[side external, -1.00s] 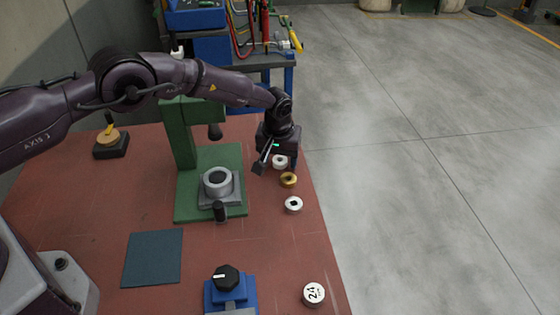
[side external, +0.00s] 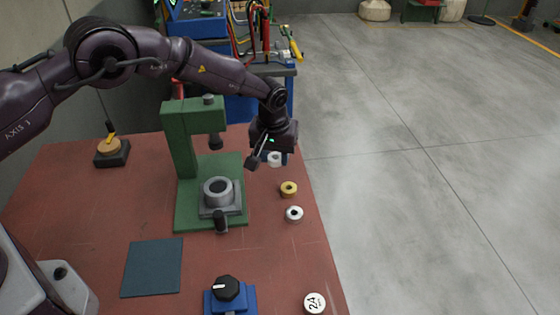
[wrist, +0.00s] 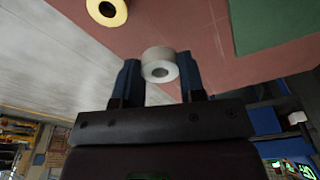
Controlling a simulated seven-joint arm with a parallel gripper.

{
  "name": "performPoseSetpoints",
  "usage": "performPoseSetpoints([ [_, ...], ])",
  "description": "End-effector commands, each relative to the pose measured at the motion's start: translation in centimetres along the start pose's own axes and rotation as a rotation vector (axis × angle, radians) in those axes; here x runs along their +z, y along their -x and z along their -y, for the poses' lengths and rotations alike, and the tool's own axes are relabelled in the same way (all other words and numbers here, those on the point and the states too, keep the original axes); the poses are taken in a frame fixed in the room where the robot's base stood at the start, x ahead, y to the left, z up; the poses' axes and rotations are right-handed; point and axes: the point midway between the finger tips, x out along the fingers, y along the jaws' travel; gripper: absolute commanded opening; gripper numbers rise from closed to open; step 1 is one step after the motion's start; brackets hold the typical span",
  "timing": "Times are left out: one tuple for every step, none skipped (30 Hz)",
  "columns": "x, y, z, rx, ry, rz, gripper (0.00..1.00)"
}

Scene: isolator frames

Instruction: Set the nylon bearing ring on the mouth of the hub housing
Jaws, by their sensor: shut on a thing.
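A white ring, which I take for the nylon bearing ring (side external: 275,159), is between the fingers of my gripper (side external: 268,160). In the wrist view the ring (wrist: 158,58) sits between the two dark fingertips of my gripper (wrist: 158,66), with its round bore showing. It appears held above the red bench. The hub housing (side external: 217,191) is a grey cylinder with an open dark mouth, upright on a grey block on the green press base. My gripper is behind and to the right of it, clear of it.
The green press column and head (side external: 183,140) stand behind the housing. A brass ring (side external: 289,188), another white ring (side external: 294,214) and a white disc marked 24 (side external: 315,303) lie along the bench's right edge. A blue fixture with a black knob (side external: 228,289) stands in front.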

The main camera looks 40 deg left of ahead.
Motion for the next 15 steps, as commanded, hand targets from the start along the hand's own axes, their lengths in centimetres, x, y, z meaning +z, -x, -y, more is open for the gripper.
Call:
performPoseSetpoints([
  [0.4, 1.3, 0.4, 0.002, 0.000, -0.002, 0.15],
  [0.7, 2.0, 0.7, 0.002, 0.000, -0.003, 0.15],
  [1.1, 2.8, 1.1, 0.002, 0.000, -0.004, 0.15],
  [1.4, 3.5, 1.4, 0.003, 0.001, -0.004, 0.15],
  [1.8, 4.3, 1.7, 0.003, 0.001, -0.005, 0.15],
  [2.2, 5.2, 2.1, 0.004, 0.001, -0.005, 0.15],
  [2.7, 5.5, 2.5, 0.002, 0.001, -0.003, 0.15],
  [3.2, 5.7, 2.9, 0.001, 0.000, -0.003, 0.15],
  [3.8, 6.0, 3.3, 0.001, 0.001, -0.002, 0.15],
  [4.2, 6.3, 3.6, 0.002, 0.001, -0.002, 0.15],
  [4.5, 6.6, 3.9, 0.002, 0.000, -0.003, 0.15],
  [5.0, 7.0, 4.2, 0.002, 0.000, -0.002, 0.15],
  [5.4, 7.2, 4.5, 0.002, 0.000, -0.003, 0.15],
  [5.8, 7.4, 4.8, 0.002, 0.000, -0.003, 0.15],
  [6.2, 7.8, 5.2, 0.001, 0.000, -0.002, 0.15],
])
